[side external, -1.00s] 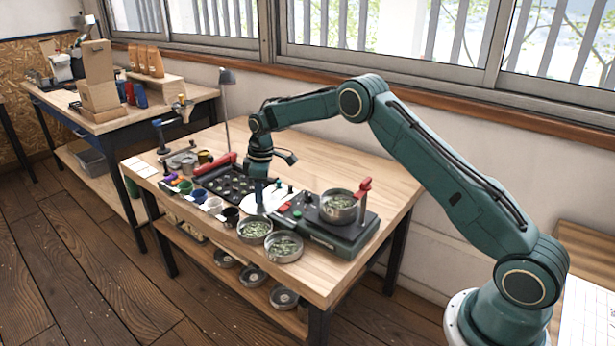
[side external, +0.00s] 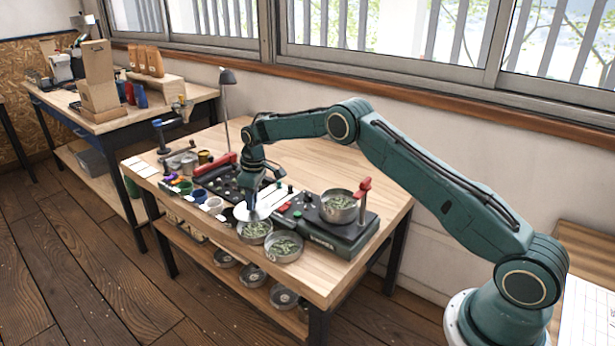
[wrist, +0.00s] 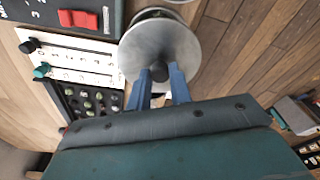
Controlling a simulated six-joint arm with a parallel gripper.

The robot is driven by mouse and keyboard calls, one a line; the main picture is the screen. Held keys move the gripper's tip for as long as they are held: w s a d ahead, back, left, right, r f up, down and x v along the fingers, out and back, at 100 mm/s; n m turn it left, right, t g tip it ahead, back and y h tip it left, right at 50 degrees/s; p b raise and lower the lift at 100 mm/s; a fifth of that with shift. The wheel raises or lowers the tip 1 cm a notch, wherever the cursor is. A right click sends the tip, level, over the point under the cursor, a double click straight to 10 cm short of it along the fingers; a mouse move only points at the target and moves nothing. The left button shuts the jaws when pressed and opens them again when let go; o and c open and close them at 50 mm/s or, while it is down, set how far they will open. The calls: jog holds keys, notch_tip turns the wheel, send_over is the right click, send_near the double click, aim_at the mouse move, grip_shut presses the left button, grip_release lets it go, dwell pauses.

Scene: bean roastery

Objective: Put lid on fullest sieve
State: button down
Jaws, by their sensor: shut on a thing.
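My gripper (side external: 252,210) is shut on the dark knob (wrist: 160,72) of a round, pale metal lid (wrist: 165,40). The lid also shows in the side view (side external: 241,212), just behind and above the left front sieve (side external: 254,236). Three metal sieves hold green beans: the left front one, a right front one (side external: 285,256) beside it near the table's edge, and one on the dark machine (side external: 339,215). In the wrist view a round metal rim (wrist: 155,12) shows partly beyond the lid. I cannot tell which sieve is fullest.
The dark machine (side external: 345,238) with a red lever (side external: 363,188) stands right of the lid. Several small cups (side external: 214,205) and a black tray (side external: 213,178) lie to the left. More round pans (side external: 251,276) sit on the shelf below. The table's back right is clear.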

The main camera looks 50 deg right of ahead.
aim_at(254, 212)
jog(key=shift+f, duration=2.25)
jog(key=shift+f, duration=0.65)
jog(key=c, duration=1.5)
grip_release()
jog(key=shift+c, duration=0.2)
jog(key=shift+s+d+r, duration=0.1)
jog(key=shift+s+r, duration=0.05)
jog(key=shift+r, duration=1.5)
jog(key=shift+s+d+r, duration=0.1)
jog(key=shift+s+r, duration=0.1)
jog(key=shift+r, duration=1.5)
jog(key=shift+s+d+r, duration=0.1)
jog(key=shift+s+r, duration=0.05)
jog(key=shift+r, duration=1.5)
jog(key=shift+s+r, duration=0.1)
jog(key=shift+r, duration=0.35)
